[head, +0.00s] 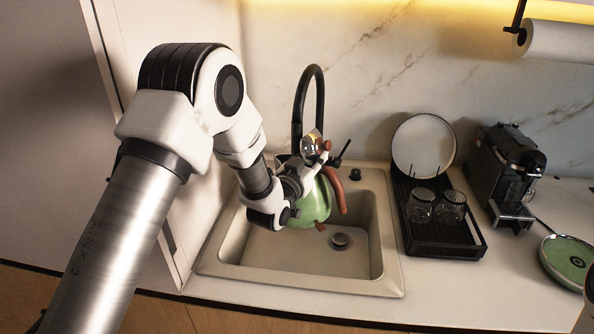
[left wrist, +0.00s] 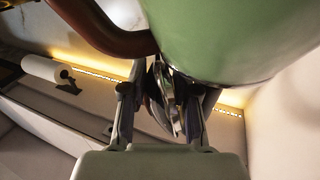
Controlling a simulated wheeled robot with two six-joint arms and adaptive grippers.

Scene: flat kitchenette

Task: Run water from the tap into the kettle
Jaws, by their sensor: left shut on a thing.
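The green kettle (head: 313,205) with a brown handle (head: 337,190) hangs over the sink basin (head: 275,248), and it looks tilted. My left gripper (head: 305,180) is shut on the kettle at its left side. In the left wrist view the fingers (left wrist: 165,98) close around a shiny metal part beneath the green body (left wrist: 235,35). The black arched tap (head: 313,75) stands behind the kettle. Its outlet end is close to the kettle's top, partly hidden by the kettle and gripper. The tap lever (head: 342,153) sticks out to the right. No water stream can be made out.
The drain (head: 341,241) is below the kettle. A black rack (head: 446,236) with glasses and a plate (head: 423,145) stands right of the sink. A coffee machine (head: 505,170) and a round green appliance (head: 570,258) are further right. A tall cabinet wall (head: 160,190) is left.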

